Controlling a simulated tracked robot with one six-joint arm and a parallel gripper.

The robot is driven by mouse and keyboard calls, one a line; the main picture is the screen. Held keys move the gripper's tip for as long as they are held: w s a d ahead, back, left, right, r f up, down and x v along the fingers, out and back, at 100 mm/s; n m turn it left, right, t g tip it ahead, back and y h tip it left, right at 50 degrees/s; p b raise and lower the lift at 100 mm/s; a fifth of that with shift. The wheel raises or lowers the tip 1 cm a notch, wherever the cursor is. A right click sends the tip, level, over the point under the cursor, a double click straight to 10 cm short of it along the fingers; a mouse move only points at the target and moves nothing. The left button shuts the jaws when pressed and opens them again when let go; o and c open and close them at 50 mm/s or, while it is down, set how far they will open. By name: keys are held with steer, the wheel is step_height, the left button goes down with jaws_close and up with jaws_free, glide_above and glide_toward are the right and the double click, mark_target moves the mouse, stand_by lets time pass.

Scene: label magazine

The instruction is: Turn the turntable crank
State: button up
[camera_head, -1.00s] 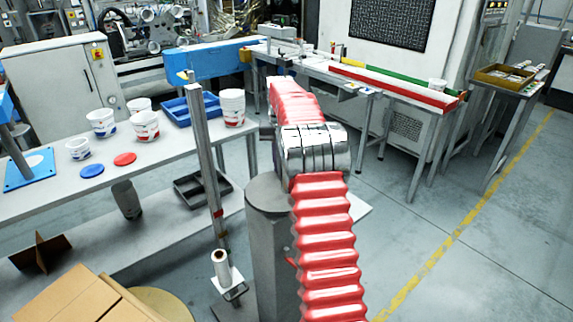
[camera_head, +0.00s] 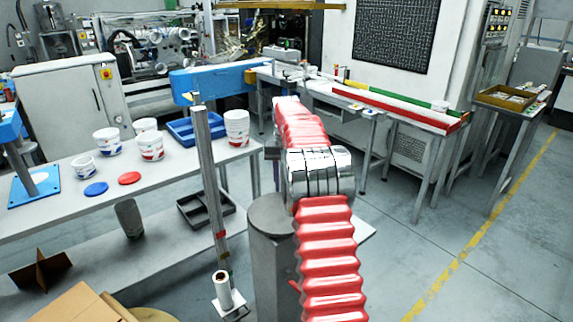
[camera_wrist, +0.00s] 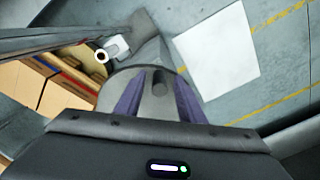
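A grey cylindrical pedestal (camera_head: 270,255) stands on the floor behind my red-sleeved arm in the head view. In the wrist view, a grey round body (camera_wrist: 152,104) lies below my gripper (camera_wrist: 158,86). My two purple fingers are spread apart, and a dark upright peg (camera_wrist: 160,82) shows between them. I cannot tell whether the peg is the turntable crank's handle or whether the fingers touch it. In the head view my arm hides the fingers. A small red piece (camera_head: 295,286) shows beside the pedestal, partly behind my arm.
A metal post (camera_head: 212,180) with a white roll (camera_head: 223,290) at its foot stands just left of the pedestal. A long table (camera_head: 60,215) with white tubs is at left. Cardboard boxes (camera_head: 80,305) are at lower left. Open floor (camera_head: 480,270) is at right.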

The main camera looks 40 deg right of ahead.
step_height(320, 180, up, 13)
stand_by(0.7)
steer(key=shift+c, duration=0.4)
